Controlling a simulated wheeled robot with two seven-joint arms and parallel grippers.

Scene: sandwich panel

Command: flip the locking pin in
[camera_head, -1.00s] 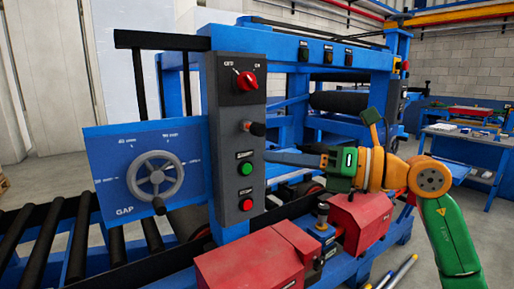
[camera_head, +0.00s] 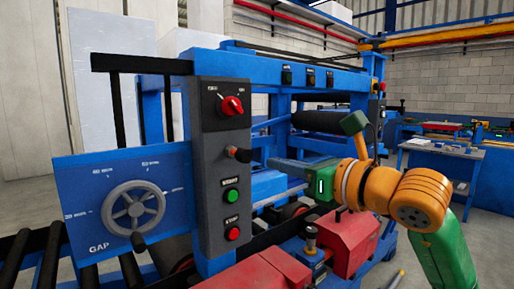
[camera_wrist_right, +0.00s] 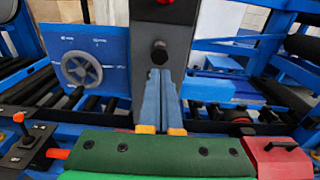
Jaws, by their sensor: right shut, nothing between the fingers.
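The black knobbed lever (camera_head: 240,154) sticks out of the grey control panel (camera_head: 208,225), between the red rotary switch and the green button. No part is labelled as the locking pin, so I cannot tell for sure that this is it. In the wrist view the black knob (camera_wrist_right: 159,52) is seen end-on. My right gripper (camera_head: 272,163) is shut and empty, to the right of the lever and slightly lower in the head view. In the wrist view its fingers (camera_wrist_right: 159,75) point at the panel just under the knob; contact is not clear. My left gripper is out of view.
A red rotary switch (camera_head: 232,106), green button (camera_head: 231,196) and red button (camera_head: 232,233) share the panel. The GAP handwheel (camera_head: 133,208) is at left.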

